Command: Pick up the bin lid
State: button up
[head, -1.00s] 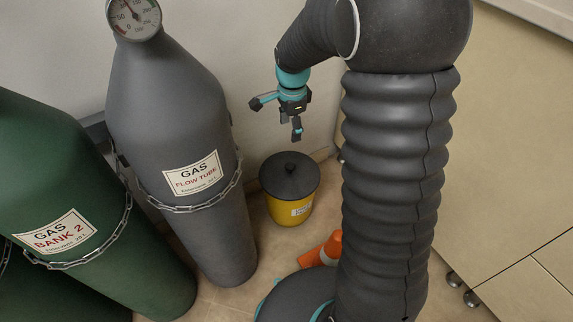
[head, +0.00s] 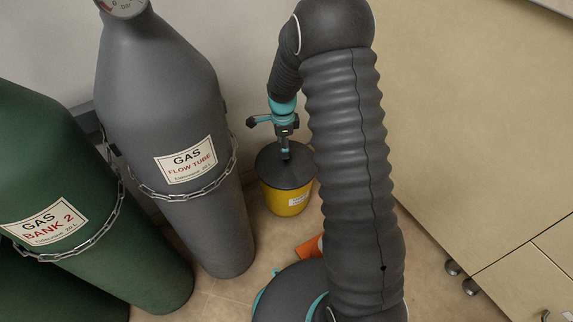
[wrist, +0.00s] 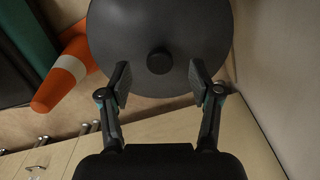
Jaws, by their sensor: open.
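The bin lid (head: 281,171) is a dark grey round disc with a small knob on top. It sits on a yellow bin (head: 287,200) on the floor in the head view. In the wrist view the lid (wrist: 125,30) fills the top middle, with its black knob (wrist: 159,61) at its centre. My gripper (head: 286,154) is above the lid, pointing down. In the wrist view my gripper (wrist: 158,82) is open, with one finger on each side of the knob and slightly below it in the picture. The knob is hidden behind the gripper in the head view.
A grey gas cylinder (head: 175,100) stands left of the bin, held by a chain. A green gas cylinder (head: 60,190) is further left. An orange and white cone (wrist: 62,75) lies near the bin. Beige cabinets (head: 480,130) stand to the right, and a wall is behind.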

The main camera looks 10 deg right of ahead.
aim_at(286, 161)
jog(key=shift+s+d+f+b, duration=0.15)
jog(key=shift+d+f, duration=0.1)
jog(key=shift+f, duration=1.15)
jog(key=shift+w+d+f+b, duration=0.15)
jog(key=shift+d+f, duration=0.1)
jog(key=shift+f, duration=1.1)
jog(key=shift+s, duration=0.1)
grip_shut()
